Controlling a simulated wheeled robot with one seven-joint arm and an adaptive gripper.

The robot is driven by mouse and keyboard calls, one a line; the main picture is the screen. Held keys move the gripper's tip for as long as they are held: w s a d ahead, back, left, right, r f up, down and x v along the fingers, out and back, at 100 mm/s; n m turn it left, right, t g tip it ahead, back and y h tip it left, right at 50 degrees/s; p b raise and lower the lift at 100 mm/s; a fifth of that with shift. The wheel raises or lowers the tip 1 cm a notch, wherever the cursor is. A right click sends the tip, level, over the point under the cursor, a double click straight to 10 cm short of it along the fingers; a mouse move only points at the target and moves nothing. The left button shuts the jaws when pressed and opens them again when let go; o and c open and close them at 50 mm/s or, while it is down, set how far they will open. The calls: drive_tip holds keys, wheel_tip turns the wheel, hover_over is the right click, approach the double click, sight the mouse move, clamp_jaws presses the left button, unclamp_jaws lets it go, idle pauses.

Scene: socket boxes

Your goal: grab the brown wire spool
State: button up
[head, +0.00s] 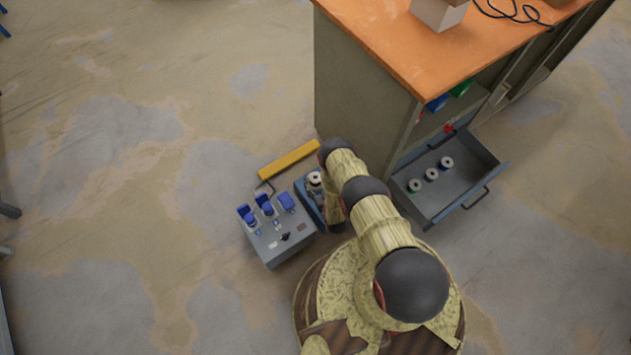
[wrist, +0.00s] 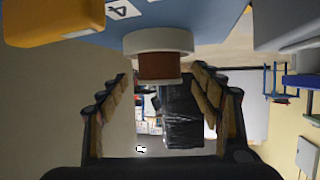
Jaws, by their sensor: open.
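The brown wire spool (wrist: 160,66) has a brown core between pale flanges. In the wrist view it is at the upper middle, against a blue surface marked with a 4. In the head view a pale-topped spool (head: 315,178) sits at the blue box (head: 304,200), beside my arm. My gripper (wrist: 160,78) is open, with one finger on each side of the spool's lower end in the wrist view. Gaps show between the fingers and the spool, and nothing is held. In the head view my arm mostly hides the gripper.
A grey socket box (head: 277,240) with blue plugs stands left of the blue box. A yellow bar-shaped object (head: 289,159) lies behind. An open drawer (head: 462,195) holds three spools, right of my arm, under the orange-topped bench (head: 400,45). Floor at left is clear.

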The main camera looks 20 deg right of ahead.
drive_tip(key=shift+c, duration=0.2)
drive_tip(key=shift+r, duration=0.1)
drive_tip(key=c, duration=1.4)
